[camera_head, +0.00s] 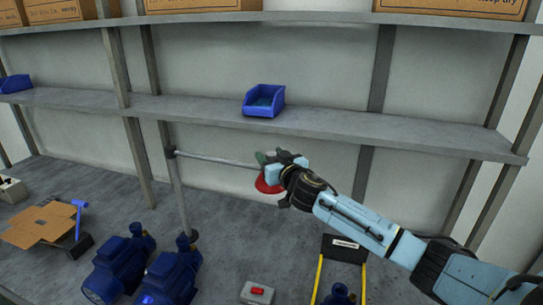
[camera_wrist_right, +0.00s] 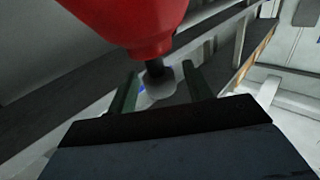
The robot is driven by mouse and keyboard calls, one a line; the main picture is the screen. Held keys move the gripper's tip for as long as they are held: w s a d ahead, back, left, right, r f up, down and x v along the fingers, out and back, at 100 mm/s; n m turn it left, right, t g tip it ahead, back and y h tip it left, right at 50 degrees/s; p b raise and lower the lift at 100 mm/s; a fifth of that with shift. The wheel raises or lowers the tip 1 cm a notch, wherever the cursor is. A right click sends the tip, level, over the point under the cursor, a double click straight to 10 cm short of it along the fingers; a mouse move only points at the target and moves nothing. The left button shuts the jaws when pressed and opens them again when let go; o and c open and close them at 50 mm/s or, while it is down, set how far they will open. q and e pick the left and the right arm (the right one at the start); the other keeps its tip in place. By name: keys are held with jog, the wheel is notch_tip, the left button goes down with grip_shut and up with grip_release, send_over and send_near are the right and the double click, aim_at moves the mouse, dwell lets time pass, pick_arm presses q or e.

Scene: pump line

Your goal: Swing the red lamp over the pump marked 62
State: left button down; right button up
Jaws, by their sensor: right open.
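The red lamp (camera_head: 268,185) hangs at the free end of a grey horizontal arm (camera_head: 220,158) on an upright post (camera_head: 180,198). My right gripper (camera_head: 272,160) is at the lamp, just above its red shade. In the right wrist view the red shade (camera_wrist_right: 130,18) fills the top, and its dark stem (camera_wrist_right: 154,70) appears between the open fingers (camera_wrist_right: 158,92); contact cannot be told. No 62 is readable on any. My left gripper is not in view.
A grey shelf (camera_head: 390,135) with a blue bin (camera_head: 264,101) runs behind the lamp. A yellow-framed stand (camera_head: 318,280) has an unreadable label. A grey box with a red button (camera_head: 257,292), an open carton (camera_head: 40,225) and a blue hammer-like tool (camera_head: 79,215) are on the surface.

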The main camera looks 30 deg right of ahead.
jog(key=shift+c, duration=0.4)
grip_shut()
